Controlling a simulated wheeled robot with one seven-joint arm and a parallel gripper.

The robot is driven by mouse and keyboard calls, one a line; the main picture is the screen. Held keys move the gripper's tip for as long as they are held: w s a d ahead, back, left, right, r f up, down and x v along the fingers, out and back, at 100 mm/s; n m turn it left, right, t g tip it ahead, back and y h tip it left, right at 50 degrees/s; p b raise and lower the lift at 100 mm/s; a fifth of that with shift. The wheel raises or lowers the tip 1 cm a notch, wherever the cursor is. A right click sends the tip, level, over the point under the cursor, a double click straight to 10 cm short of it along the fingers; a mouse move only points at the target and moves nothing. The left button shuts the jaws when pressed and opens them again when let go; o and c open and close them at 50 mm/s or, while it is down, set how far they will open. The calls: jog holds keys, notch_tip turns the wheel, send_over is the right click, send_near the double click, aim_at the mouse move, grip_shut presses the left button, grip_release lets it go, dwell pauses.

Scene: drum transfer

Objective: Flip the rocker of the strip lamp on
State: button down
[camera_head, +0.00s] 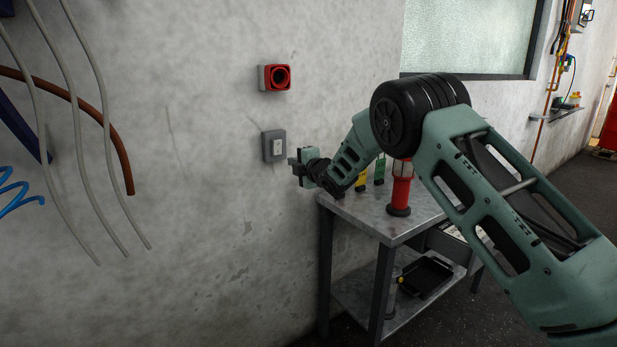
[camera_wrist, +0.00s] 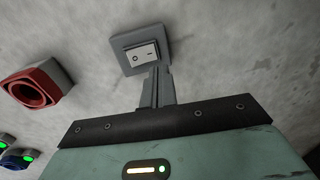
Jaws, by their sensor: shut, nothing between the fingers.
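A grey wall plate with a pale rocker switch (camera_head: 277,147) is on the concrete wall, left of my arm. In the wrist view the rocker (camera_wrist: 142,56) shows a circle mark on its left and a line mark on its right. My gripper (camera_head: 292,161) is shut and empty, its fingers pointing at the wall close to the plate's right edge. In the wrist view the fingertips (camera_wrist: 158,72) overlap the rocker's lower right part; I cannot tell whether they touch it. No strip lamp can be made out.
A metal table (camera_head: 357,212) with a red lantern (camera_head: 401,188) stands below my arm. Cables hang on the wall at the left.

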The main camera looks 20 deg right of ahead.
jog(key=s+d+f+b, duration=0.1)
jog(key=s+d, duration=0.1)
jog(key=s, duration=0.4)
jog(key=shift+s, duration=0.4)
jog(key=shift+d, duration=0.1)
